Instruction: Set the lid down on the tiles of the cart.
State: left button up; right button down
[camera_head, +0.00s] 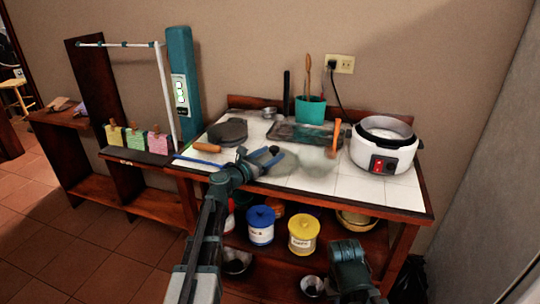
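A pale, see-through lid (315,166) shows on or just above the white tiles of the cart (378,190), left of the cooker. I cannot tell whether it rests on them. My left gripper (279,153) is just left of the lid, low over the tiles. Its two fingers look parted, and I see nothing clearly between them. Whether a finger touches the lid's edge is unclear. My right gripper (349,252) is low in front of the cart, apart from the lid; its fingers cannot be made out.
A white cooker (386,148), open on top, stands at the right. Behind the lid are a dark tray (300,132), a teal pot (310,109) and an upright orange handle (335,136). A grey pan (228,132) lies left. Bare tiles show at the front right.

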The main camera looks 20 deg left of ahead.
pick_arm(q)
jog(key=shift+r, duration=0.15)
jog(key=shift+s+a, duration=0.15)
jog(key=shift+s, duration=0.15)
jog(key=v, duration=1.1)
jog(key=shift+s+a, duration=0.1)
jog(key=shift+s, duration=0.05)
